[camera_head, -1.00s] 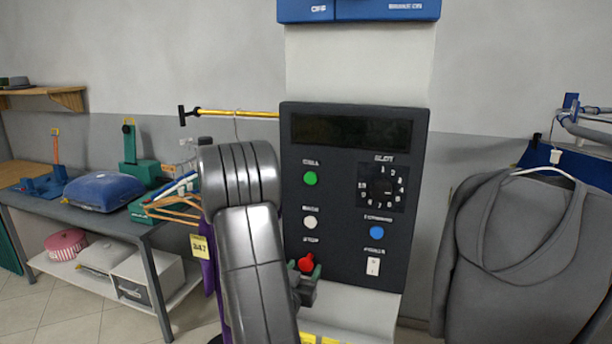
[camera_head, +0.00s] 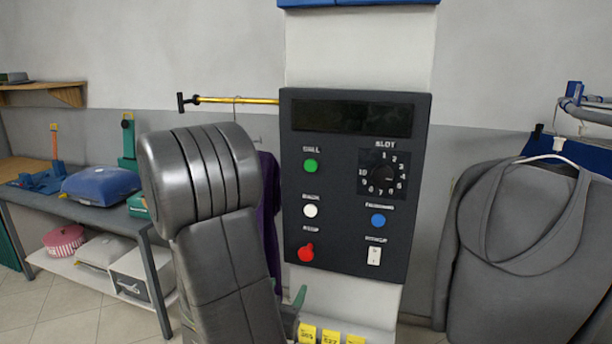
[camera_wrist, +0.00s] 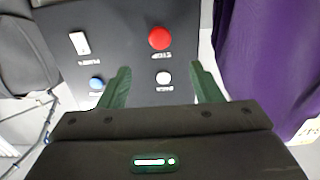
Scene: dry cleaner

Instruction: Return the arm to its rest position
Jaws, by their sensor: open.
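My gripper (camera_wrist: 160,88) shows in the wrist view with two green fingers spread apart and nothing between them. In the head view my grey arm rises in front, left of a dark control panel (camera_head: 345,265), and only a green fingertip (camera_head: 299,297) shows beside it, below the panel's lower left corner. The panel's red button (camera_head: 306,252) and white button (camera_head: 310,211) are clear of the fingers. The wrist view also shows the red button (camera_wrist: 159,39) beyond the fingers. Most of the gripper is hidden behind my arm in the head view.
A purple garment (camera_head: 269,215) hangs close behind my arm from a yellow rail (camera_head: 235,100). A grey hooded garment (camera_head: 530,250) hangs at the right. Yellow number tags (camera_head: 330,337) sit below the panel.

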